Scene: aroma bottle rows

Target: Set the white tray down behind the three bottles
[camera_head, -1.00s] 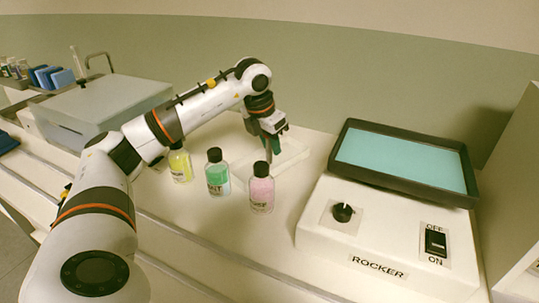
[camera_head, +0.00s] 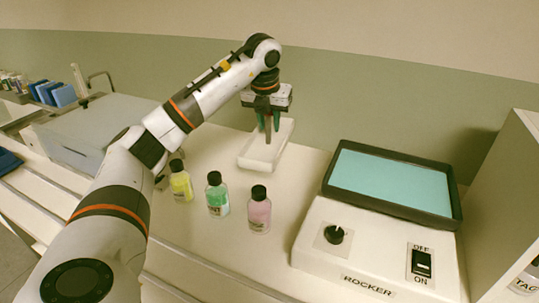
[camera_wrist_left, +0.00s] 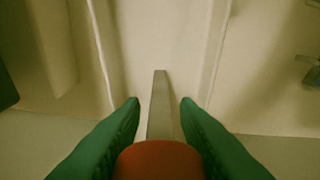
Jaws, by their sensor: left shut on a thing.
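In the left wrist view the tray (camera_wrist_left: 190,40) runs away beyond the fingertips (camera_wrist_left: 160,103). The yellow bottle (camera_head: 181,186), green bottle (camera_head: 217,198) and pink bottle (camera_head: 259,214) stand upright in a row with black caps. My right gripper is out of view.
A white rocker (camera_head: 345,245) with a teal-topped platform (camera_head: 390,180) stands on the right. A grey box-shaped device (camera_head: 95,125) and blue racks (camera_head: 60,95) are at the left. Clear bench lies between the tray and the rocker. The green-grey wall rises behind.

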